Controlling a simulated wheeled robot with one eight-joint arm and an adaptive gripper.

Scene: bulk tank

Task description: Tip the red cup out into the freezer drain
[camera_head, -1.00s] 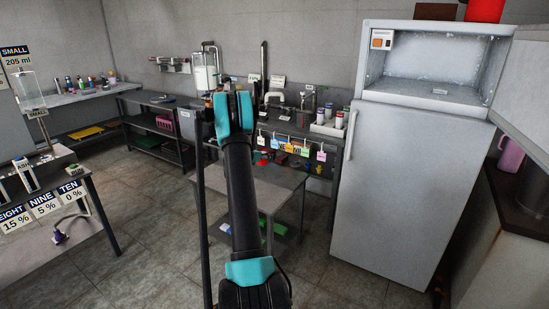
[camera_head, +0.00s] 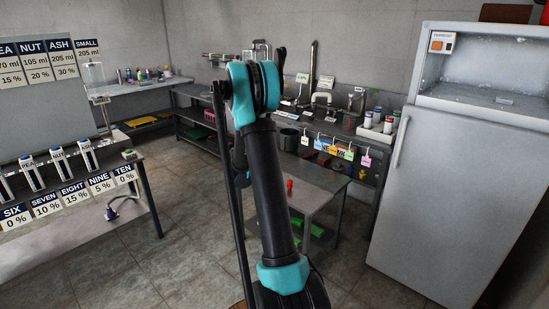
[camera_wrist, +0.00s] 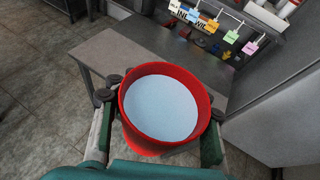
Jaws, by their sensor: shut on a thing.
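The red cup (camera_wrist: 128,110) is held by my gripper (camera_wrist: 163,100) in the wrist view, one finger on each side. It looks about upright, with a pale bluish content (camera_wrist: 162,107) filling much of its mouth. The freezer (camera_head: 490,72) is the open upper compartment of a tall grey fridge at the right of the head view. A small pale plate or tag (camera_head: 504,99) shows at its front floor edge; I cannot tell whether it is the drain.
A workbench with coloured tags (camera_head: 343,152) runs along the back wall. A labelled stand (camera_head: 75,207) is at left. Tiled floor (camera_head: 180,250) is clear between.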

